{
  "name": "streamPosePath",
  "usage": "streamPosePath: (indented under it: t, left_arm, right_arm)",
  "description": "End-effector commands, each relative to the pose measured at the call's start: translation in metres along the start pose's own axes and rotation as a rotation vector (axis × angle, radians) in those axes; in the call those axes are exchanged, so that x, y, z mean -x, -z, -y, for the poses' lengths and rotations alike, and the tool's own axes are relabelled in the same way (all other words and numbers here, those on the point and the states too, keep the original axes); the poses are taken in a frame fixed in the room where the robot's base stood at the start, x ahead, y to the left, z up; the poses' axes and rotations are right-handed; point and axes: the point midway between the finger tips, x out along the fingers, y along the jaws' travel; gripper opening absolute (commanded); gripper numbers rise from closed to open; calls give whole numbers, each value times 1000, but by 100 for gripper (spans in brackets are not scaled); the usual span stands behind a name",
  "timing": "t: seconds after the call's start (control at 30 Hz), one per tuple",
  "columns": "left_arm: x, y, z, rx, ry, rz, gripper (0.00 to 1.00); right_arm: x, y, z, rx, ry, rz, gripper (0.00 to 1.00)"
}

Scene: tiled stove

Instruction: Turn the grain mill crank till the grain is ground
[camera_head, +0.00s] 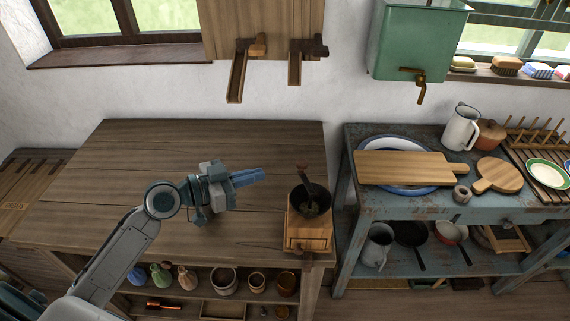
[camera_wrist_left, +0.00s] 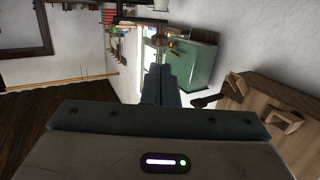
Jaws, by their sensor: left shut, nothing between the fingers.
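The grain mill (camera_head: 308,233) stands at the right front corner of the wooden table. It has a wooden box base, a dark bowl on top and a crank (camera_head: 305,177) rising above the bowl. My left gripper (camera_head: 262,174) is to the left of the mill, its blue fingers pointing right towards the crank. The fingers are shut and empty, with a gap to the crank. In the left wrist view the closed fingers (camera_wrist_left: 160,84) show in the middle. My right gripper is not in view.
The wooden table (camera_head: 130,170) is otherwise bare on top, with jars on the shelf below. Right of it, a blue-grey bench (camera_head: 390,205) holds a cutting board (camera_head: 405,168), jug and plates. A green tank (camera_head: 415,40) and wooden chutes (camera_head: 237,75) hang on the wall.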

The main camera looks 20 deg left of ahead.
Motion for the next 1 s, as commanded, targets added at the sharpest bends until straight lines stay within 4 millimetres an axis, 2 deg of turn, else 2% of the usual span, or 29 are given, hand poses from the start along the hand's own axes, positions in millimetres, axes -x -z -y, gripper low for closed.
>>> streamPosePath:
  t: [0.63, 0.8, 1.0]
  left_arm:
    - [-70, 4, 0, 4, 0, -2, 0]
    - [-81, 2, 0, 1, 0, -1, 0]
    - [-85, 0, 0, 0, -1, 1, 0]
  right_arm:
    - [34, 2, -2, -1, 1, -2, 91]
    - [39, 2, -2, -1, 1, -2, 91]
    - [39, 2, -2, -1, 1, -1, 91]
